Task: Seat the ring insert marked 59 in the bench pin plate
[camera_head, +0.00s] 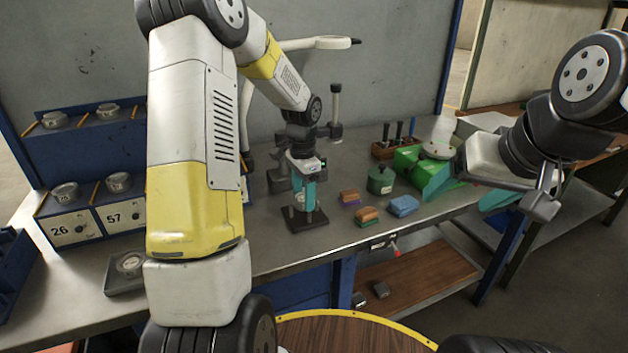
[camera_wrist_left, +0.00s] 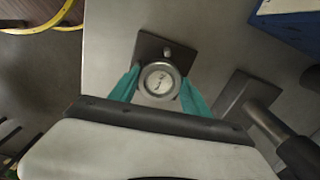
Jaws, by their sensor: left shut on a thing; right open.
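My left gripper (camera_head: 304,196) points down over the dark bench pin plate (camera_head: 296,222), its teal fingers close above it. In the left wrist view the left gripper (camera_wrist_left: 160,88) is shut around a round metal ring insert (camera_wrist_left: 159,80) with a pale face; its marking is too small to read. The insert overlaps the plate (camera_wrist_left: 149,45) in that view, and a small pin (camera_wrist_left: 167,51) shows beyond its edge. I cannot tell whether the insert touches the plate. My right gripper (camera_head: 468,192) is open, out over the right side of the bench.
A blue rack at left holds metal rings (camera_head: 118,182) above drawers marked 26 (camera_head: 72,228) and 57 (camera_head: 122,215). Another ring sits on a dark tray (camera_head: 122,285).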

